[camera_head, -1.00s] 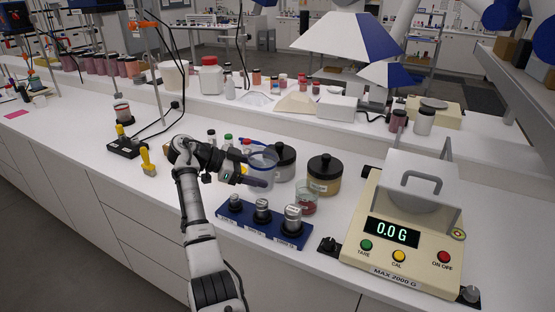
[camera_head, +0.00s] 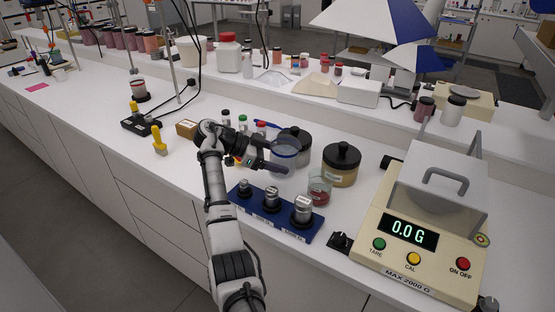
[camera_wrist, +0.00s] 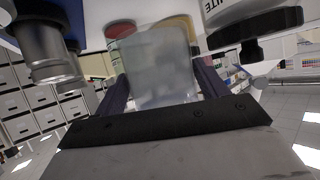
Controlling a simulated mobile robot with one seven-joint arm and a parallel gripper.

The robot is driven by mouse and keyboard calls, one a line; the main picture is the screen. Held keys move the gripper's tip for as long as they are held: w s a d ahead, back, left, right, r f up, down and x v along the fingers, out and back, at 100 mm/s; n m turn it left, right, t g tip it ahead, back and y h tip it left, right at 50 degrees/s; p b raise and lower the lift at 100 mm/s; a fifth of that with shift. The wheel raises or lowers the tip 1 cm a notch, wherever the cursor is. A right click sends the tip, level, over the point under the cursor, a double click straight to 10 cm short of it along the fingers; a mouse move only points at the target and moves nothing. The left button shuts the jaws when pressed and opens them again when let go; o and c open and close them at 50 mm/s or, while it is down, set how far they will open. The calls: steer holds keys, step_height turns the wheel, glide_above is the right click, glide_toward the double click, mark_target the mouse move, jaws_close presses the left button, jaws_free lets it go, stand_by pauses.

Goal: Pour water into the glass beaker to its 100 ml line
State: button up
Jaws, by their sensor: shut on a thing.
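My gripper (camera_head: 278,163) is shut on a clear vessel with a bluish rim (camera_head: 286,150) and holds it upright or nearly so, left of a small glass beaker (camera_head: 319,190). The beaker has red matter at its bottom and stands apart from the held vessel. In the wrist view, the clear vessel (camera_wrist: 160,65) fills the space between my two dark fingers. I cannot tell how much water is in it. No 100 ml line is readable on either vessel.
A blue block with metal weights (camera_head: 262,221) lies in front of the held vessel. Black-lidded jars (camera_head: 341,168) stand behind and to the right. A scale (camera_head: 430,255) reading 0.0 G is at the right. A cardboard box (camera_head: 187,129) and small bottles (camera_head: 243,122) are near my arm.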

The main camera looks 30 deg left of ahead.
mark_target(286, 154)
steer(key=shift+d+f+m+y+b, duration=0.2)
steer(key=shift+f+y+b, duration=0.2)
steer(key=shift+f+b, duration=0.4)
steer(key=shift+d+f+m+y+b, duration=0.15)
steer(key=shift+f+y+b, duration=0.25)
steer(key=shift+f+b, duration=0.35)
steer(key=shift+d+r+m+g+y+b, duration=0.35)
steer(key=shift+d+r+y+b, duration=0.15)
steer(key=shift+r+y, duration=0.35)
steer(key=shift+d+r+m+g+y+b, duration=0.3)
steer(key=shift+d+r+y+b, duration=0.15)
steer(key=shift+r+y, duration=0.4)
steer(key=shift+d+r+y, duration=0.1)
steer(key=shift+r+y, duration=0.25)
steer(key=shift+y, duration=0.35)
steer(key=shift+r+y, duration=0.3)
steer(key=shift+r+m, duration=0.1)
steer(key=shift+m, duration=0.2)
steer(key=shift+r+y, duration=0.1)
steer(key=shift+y, duration=0.2)
steer(key=shift+r, duration=0.1)
stand_by(0.6)
steer(key=shift+d+r+y+b, duration=0.1)
steer(key=shift+r+y+b, duration=0.25)
steer(key=shift+y, duration=0.15)
